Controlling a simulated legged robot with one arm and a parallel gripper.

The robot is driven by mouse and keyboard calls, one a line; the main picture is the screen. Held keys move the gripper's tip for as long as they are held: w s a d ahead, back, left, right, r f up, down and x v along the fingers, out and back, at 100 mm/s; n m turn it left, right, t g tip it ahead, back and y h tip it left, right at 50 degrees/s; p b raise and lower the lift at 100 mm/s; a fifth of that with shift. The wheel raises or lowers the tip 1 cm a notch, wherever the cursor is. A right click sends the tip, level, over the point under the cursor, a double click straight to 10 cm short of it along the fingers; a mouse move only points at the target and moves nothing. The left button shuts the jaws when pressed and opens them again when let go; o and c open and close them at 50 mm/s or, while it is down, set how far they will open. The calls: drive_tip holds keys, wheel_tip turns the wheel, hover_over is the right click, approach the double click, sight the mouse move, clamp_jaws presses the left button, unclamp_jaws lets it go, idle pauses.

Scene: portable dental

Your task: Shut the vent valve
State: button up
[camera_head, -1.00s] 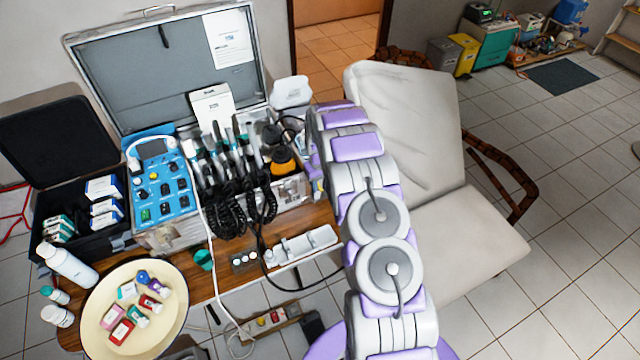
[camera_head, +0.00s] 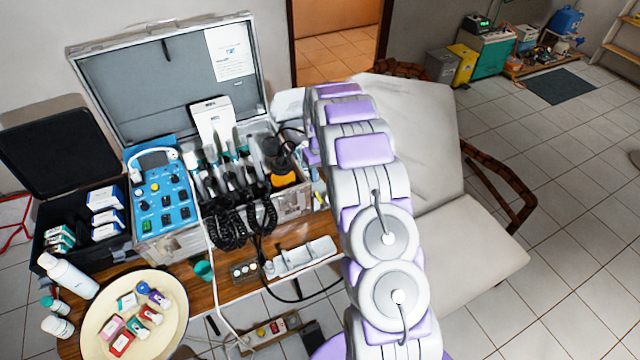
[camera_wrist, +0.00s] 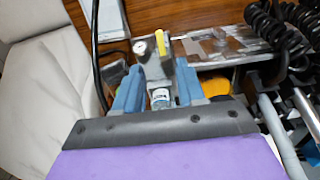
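In the wrist view, a small grey fitting (camera_wrist: 152,70) carries a yellow lever (camera_wrist: 161,43) and a round silver knob (camera_wrist: 141,48). It looks like the vent valve assembly, beside the metal case. My gripper (camera_wrist: 157,80) has two blue fingers spread apart, one on each side of the fitting in the picture. The fingers look open; I cannot tell whether either touches the fitting. A small labelled cylinder (camera_wrist: 160,98) shows between the finger bases. In the head view my arm hides the gripper and most of the valve area.
The open metal case (camera_head: 165,75) with dental handpieces and coiled black hoses stands on the wooden table (camera_head: 225,287). A cream round tray (camera_head: 95,310) is at front left. A pale reclining chair (camera_head: 450,230) is close right of my arm.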

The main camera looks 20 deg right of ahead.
wheel_tip(320, 180, up, 6)
drive_tip(key=shift+f, duration=0.1)
idle(0.4)
drive_tip(key=s+a+r, duration=0.5)
drive_tip(key=s+r, duration=0.3)
drive_tip(key=s, duration=0.2)
drive_tip(key=s+a+r, duration=0.5)
drive_tip(key=s+r, duration=0.2)
drive_tip(key=s, duration=0.3)
drive_tip(key=s+a+g+b, duration=0.1)
drive_tip(key=s+a, duration=0.1)
drive_tip(key=s, duration=1.1)
drive_tip(key=s+a+b, duration=0.1)
drive_tip(key=s+a, duration=0.2)
drive_tip(key=s, duration=1)
drive_tip(key=shift+s+a+r+g, duration=0.15)
drive_tip(key=shift+s+r+g, duration=0.15)
drive_tip(key=shift+g, duration=0.1)
